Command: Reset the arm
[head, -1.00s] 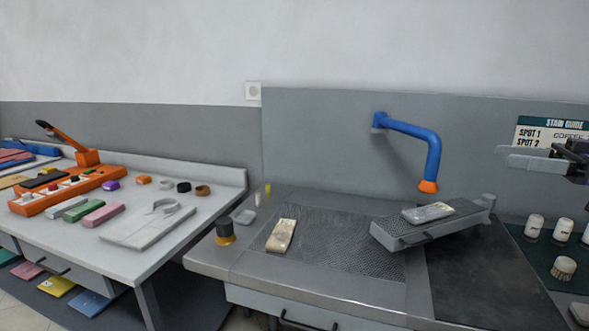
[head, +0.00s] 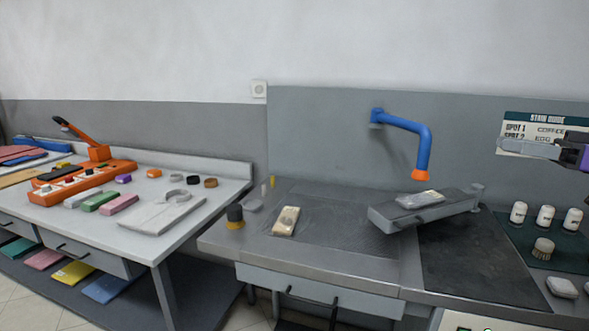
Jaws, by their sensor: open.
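My gripper (head: 535,149) reaches in from the right edge of the head view, in front of the stain guide sign. Its long grey finger points left, and a purple and dark part of my arm (head: 574,152) shows behind it. Nothing shows held in it. It is in the air above the right part of the grey spotting bench (head: 225,248). The rest of the arm is outside the picture.
A blue pipe with an orange nozzle (head: 424,150) stands out from the back panel, left of my gripper. Below it is a tilted grey board (head: 385,217) with a pale item. White jars (head: 545,216) and a brush (head: 543,248) stand at right. A cluttered table (head: 150,245) stands left.

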